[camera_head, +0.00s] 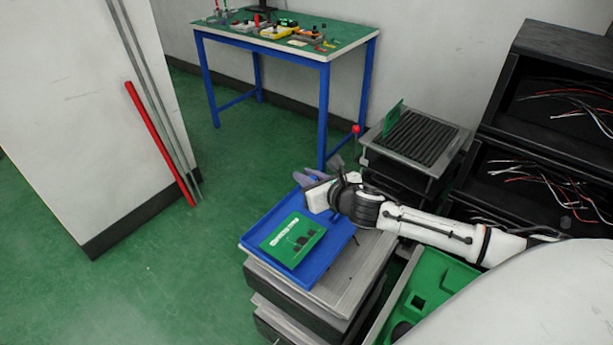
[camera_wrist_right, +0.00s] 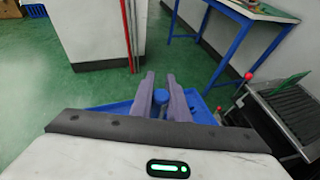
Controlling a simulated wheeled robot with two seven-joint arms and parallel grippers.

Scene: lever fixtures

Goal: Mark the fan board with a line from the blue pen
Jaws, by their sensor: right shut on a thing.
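The fan board is a flat green board (camera_head: 293,239) with dark shapes and white lettering. It lies in a blue tray (camera_head: 257,246) in the head view. My right gripper (camera_head: 309,179) is over the tray's far side, beyond the board. In the right wrist view its two purple-grey fingers (camera_wrist_right: 161,88) are shut on a blue round-ended thing, which looks like the blue pen (camera_wrist_right: 160,97). The pen cannot be made out in the head view, so its tip is hidden. My left gripper is not in view.
The tray sits on a grey stacked unit (camera_head: 340,290). A grey ribbed rack (camera_head: 418,137) and black shelves with wires (camera_head: 548,104) stand to the right. A blue-legged table (camera_head: 285,44) with small parts is behind. A red pole (camera_head: 160,143) leans on the left panel.

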